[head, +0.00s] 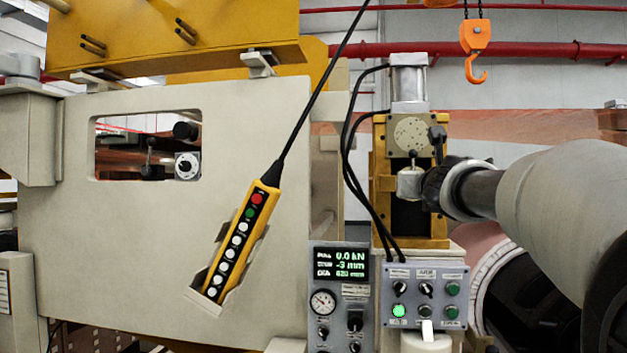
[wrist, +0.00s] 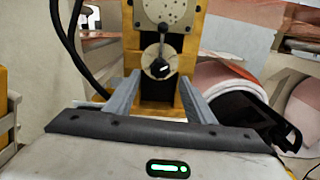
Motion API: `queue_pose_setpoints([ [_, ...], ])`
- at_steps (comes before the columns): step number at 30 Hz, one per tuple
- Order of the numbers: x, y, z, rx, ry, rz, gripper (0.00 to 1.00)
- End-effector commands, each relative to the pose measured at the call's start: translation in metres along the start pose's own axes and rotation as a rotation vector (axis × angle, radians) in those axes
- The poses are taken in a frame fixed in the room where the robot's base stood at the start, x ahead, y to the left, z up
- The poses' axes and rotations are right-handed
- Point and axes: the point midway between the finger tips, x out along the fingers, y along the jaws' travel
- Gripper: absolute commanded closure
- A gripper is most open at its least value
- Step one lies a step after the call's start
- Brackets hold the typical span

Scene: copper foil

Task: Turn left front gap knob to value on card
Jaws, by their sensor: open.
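A pale round knob (head: 410,183) with a small dark-tipped lever above it sits on the yellow upright unit, below a dotted round plate (head: 412,135). In the wrist view the knob (wrist: 157,70) shows between and beyond my fingers, with the dark lever hanging in front of it. My gripper (wrist: 158,82) is open and empty, facing the knob; I see no contact. In the head view my gripper (head: 433,172) is just right of the knob. A dial (head: 187,166) shows through the frame window. I cannot identify the card or read a value from it.
A readout panel (head: 340,265) and a button box (head: 426,290) stand below the yellow unit. Black cables (head: 350,150) hang at its left. A yellow pendant (head: 236,240) rests on the pale frame. An orange hook (head: 475,55) hangs behind. A foil roll (wrist: 225,85) is at right.

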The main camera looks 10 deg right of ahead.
Motion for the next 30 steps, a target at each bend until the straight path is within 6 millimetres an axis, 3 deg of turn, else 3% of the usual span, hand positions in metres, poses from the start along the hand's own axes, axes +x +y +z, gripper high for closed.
queue_pose_setpoints([
  [3,0.028,0.000,0.004,-0.004,0.004,-0.003,0.51],
  [9,0.060,-0.001,0.003,-0.003,0.002,-0.003,0.51],
  [15,0.074,-0.001,0.001,0.001,0.001,-0.001,0.51],
  [23,0.075,0.000,0.000,0.002,0.000,0.000,0.51],
  [24,0.075,0.000,0.000,0.002,0.000,0.000,0.52],
  [30,0.075,0.000,0.000,0.002,0.001,0.000,0.86],
])
